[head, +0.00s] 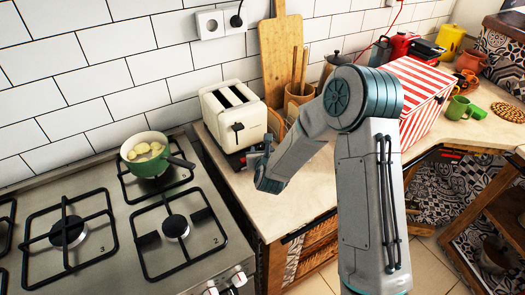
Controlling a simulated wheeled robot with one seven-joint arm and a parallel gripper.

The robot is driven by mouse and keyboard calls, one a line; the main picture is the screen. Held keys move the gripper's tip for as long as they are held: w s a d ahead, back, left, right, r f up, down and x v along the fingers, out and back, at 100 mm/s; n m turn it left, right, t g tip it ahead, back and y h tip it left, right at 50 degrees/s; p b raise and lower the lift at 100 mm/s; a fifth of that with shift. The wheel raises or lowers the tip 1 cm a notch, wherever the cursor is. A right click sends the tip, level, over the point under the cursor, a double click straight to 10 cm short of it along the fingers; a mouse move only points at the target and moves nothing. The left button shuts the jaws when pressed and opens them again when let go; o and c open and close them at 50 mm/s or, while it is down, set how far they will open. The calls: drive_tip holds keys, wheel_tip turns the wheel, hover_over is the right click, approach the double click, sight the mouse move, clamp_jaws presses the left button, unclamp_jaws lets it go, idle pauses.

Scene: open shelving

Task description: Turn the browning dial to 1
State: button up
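A cream two-slot toaster (233,116) stands on the counter right of the stove, against the tiled wall. A dark lever shows on its front face. The browning dial cannot be made out; the lower front of the toaster is partly covered by my gripper. My gripper (255,158) is at the end of my bent arm, close to the toaster's lower front right. Whether it touches the toaster cannot be told. Its fingers are small and mostly hidden by the wrist, so their opening is not clear.
A green pot (158,157) with food sits on the stove (110,235) at left. A wooden utensil holder (298,98) and a cutting board (281,60) stand right of the toaster. A red-striped box (425,95) is farther right. Some counter in front is bare.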

clamp_jaws()
